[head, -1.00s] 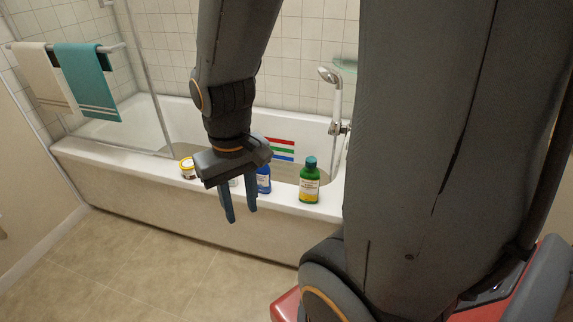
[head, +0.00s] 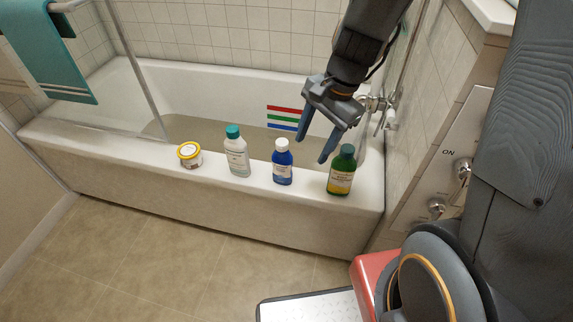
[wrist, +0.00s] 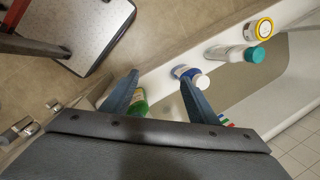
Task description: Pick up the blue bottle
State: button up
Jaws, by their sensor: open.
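The blue bottle (head: 282,167) has a white cap and a pale label. It stands upright on the bathtub's front rim, between a white bottle and a green bottle. My gripper (head: 311,150) is open and empty, above the rim and a little right of the blue bottle in the head view. In the wrist view the blue bottle (wrist: 187,73) shows just beyond the right fingertip of my gripper (wrist: 157,78), apart from or close to it; I cannot tell if they touch. The finger hides part of it.
The green bottle (head: 341,170) stands right of the blue one, the white bottle with teal cap (head: 236,152) left, then a yellow-lidded tub (head: 190,155). The bathtub rim (head: 130,142) is narrow. A glass screen edge (head: 133,70) rises at left; a wall with taps is at right.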

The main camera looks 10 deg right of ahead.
aim_at(282, 159)
jog(key=w+a+f+m+b, duration=0.1)
jog(key=w+f+m, duration=0.2)
jog(key=w+a+f+m, duration=0.1)
jog(key=w+f+m, duration=0.2)
jog(key=m, duration=0.1)
jog(key=w+f+m+t+y+b, duration=0.1)
jog(key=w+f+m, duration=0.2)
jog(key=shift+w+a+f+m+b, duration=0.15)
jog(key=shift+w+a+m+b, duration=0.15)
jog(key=shift+a+b, duration=0.1)
jog(key=shift+m, duration=0.4)
jog(key=x, duration=0.3)
jog(key=b+x, duration=0.1)
jog(key=x, duration=0.2)
jog(key=w+b+x, duration=0.1)
jog(key=x, duration=0.2)
jog(key=shift+a, duration=0.25)
jog(key=c, duration=1.3)
